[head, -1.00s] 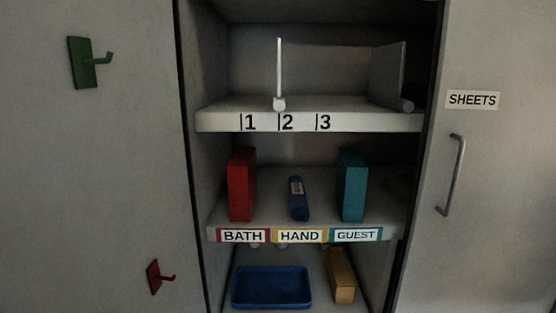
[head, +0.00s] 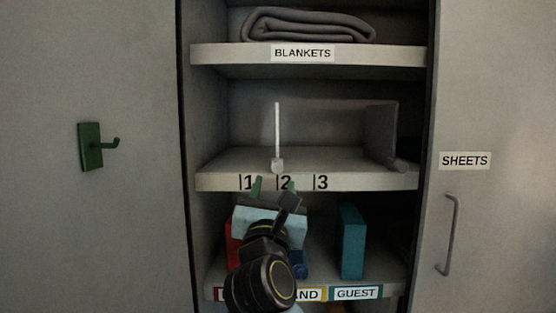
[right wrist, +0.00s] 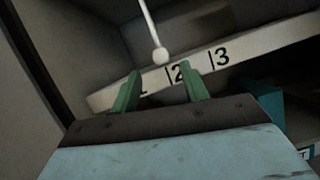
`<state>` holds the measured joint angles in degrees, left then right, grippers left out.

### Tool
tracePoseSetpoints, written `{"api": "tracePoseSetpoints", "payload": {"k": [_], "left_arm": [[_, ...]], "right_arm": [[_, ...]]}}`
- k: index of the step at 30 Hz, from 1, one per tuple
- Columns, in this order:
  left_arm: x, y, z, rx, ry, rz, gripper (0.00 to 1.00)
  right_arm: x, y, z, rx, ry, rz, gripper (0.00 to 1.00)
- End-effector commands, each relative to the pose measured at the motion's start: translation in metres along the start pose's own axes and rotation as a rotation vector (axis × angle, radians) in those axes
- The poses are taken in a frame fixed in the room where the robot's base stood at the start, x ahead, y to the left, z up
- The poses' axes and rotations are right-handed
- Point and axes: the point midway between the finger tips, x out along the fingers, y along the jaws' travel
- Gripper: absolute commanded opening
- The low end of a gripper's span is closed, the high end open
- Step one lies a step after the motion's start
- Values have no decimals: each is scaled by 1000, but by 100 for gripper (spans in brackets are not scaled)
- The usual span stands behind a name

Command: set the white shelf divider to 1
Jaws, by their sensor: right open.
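The white shelf divider (head: 277,135) stands upright on the numbered shelf (head: 346,181), its round knob at the front edge by the line left of the 2. In the right wrist view the divider's knob (right wrist: 159,55) shows beyond the fingertips, between them and above the shelf edge (right wrist: 240,48). My right gripper (head: 273,186) is open and empty, with green fingertips in front of the shelf edge, just below the knob. It also shows in the right wrist view (right wrist: 160,82). The fingers partly cover the 1 and 2 labels. My left gripper is not in view.
A grey divider (head: 382,134) stands at the right of the same shelf. A folded grey blanket (head: 308,25) lies on the shelf above. Below are a teal box (head: 351,242) and a partly hidden red box (head: 233,243). A cabinet door with a handle (head: 448,235) is at right.

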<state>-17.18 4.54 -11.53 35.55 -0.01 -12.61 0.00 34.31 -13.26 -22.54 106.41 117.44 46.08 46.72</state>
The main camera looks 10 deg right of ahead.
Motion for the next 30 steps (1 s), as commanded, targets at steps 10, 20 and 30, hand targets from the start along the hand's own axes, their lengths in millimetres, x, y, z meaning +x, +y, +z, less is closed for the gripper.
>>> {"api": "tracePoseSetpoints", "payload": {"k": [10, 20, 30], "left_arm": [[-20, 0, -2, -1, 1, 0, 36], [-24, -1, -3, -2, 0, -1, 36], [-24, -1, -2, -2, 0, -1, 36]], "right_arm": [[72, -1, 2, -6, -1, -2, 45], [95, -1, 0, -3, 0, -2, 45], [95, -1, -1, -3, 0, -1, 33]]}}
